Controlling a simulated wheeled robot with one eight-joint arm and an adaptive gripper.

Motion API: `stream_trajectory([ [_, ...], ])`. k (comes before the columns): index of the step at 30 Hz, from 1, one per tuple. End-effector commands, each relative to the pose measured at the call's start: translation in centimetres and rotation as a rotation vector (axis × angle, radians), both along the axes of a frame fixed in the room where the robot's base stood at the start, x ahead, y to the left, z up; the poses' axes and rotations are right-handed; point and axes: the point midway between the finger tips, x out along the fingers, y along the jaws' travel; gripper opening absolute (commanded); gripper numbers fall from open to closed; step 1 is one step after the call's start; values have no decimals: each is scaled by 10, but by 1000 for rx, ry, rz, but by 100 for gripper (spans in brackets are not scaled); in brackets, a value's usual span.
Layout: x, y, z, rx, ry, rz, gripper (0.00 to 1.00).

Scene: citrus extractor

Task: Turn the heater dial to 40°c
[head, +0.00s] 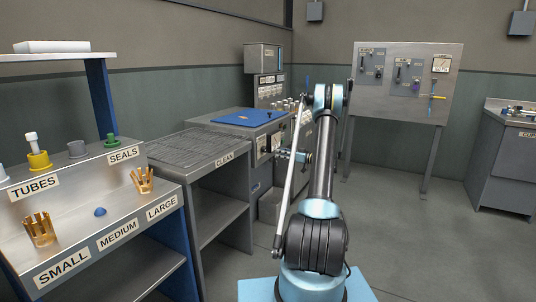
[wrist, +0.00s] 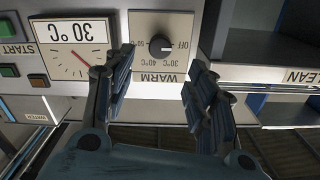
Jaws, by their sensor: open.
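The heater dial (wrist: 160,46) is a round black knob on a white plate marked WARM, upside down in the wrist view. The plate has marks OFF, 30°C and 40°C. A pale line on the knob seems to point toward OFF. My gripper (wrist: 160,70) is open, its dark blue fingers on either side of the plate's lower part, with nothing between them. The fingers look apart from the knob; the exact gap is unclear. In the head view my gripper (head: 292,155) is at the machine's front, and the dial is too small to make out.
Beside the dial, a gauge (wrist: 72,45) with a red needle carries 30°C, with green START (wrist: 10,70) and other buttons further left. An open shelf marked CLEAN (wrist: 280,74) is on the right. In the head view, a drain rack (head: 188,148) stands left of the machine.

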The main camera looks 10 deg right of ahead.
Motion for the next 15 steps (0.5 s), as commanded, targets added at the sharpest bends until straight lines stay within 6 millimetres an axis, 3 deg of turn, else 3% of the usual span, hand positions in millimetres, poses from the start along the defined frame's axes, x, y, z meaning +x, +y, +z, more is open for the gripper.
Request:
stream_trajectory([
  [6,23,34,0,0,0,3,51],
  [15,49,68,0,0,0,1,51],
])
